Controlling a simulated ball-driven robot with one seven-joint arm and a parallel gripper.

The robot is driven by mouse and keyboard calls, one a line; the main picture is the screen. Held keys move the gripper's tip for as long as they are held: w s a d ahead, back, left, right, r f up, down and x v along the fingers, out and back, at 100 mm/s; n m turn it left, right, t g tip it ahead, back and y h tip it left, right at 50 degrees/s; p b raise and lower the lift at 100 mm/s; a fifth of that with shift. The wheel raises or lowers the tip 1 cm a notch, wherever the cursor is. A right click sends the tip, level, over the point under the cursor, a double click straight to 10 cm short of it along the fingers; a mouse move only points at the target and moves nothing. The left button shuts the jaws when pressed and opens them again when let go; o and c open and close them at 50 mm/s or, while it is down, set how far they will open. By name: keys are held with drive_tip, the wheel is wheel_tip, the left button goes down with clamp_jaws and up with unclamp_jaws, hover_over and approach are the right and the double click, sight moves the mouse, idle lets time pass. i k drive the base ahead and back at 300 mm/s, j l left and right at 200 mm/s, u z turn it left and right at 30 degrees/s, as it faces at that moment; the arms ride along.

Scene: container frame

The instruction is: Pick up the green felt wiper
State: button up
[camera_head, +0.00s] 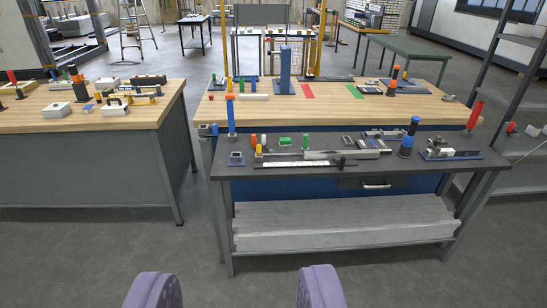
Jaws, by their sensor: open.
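A small flat green block (285,142) lies on the dark grey bench (225,172), left of centre; it may be the green felt wiper, but it is too small to be sure. A green strip (355,91) lies flat on the wooden table behind, beside a red strip (307,91). A slim upright green piece (305,141) stands right of the green block. My gripper (237,285) shows as two purple fingers at the bottom edge, wide apart with bare floor between them. It is open, empty and well short of the bench.
A cluttered wooden table (150,92) stands left, a shelf rack (505,100) right. The floor in front is clear.

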sight(285, 141)
drive_tip(key=i+z, duration=0.15)
drive_tip(key=i, duration=0.45)
drive_tip(key=i+j+z, duration=0.2)
drive_tip(key=i, duration=0.35)
drive_tip(key=i+l, duration=0.1)
drive_tip(key=i, duration=0.35)
drive_tip(key=i+l, duration=0.1)
drive_tip(key=i, duration=0.35)
drive_tip(key=i+l+u, duration=0.2)
drive_tip(key=u, duration=0.2)
drive_tip(key=i+l+u, duration=0.55)
drive_tip(key=u, duration=0.2)
drive_tip(key=i+l+u, duration=0.4)
drive_tip(key=l, duration=0.25)
drive_tip(key=i, duration=0.1)
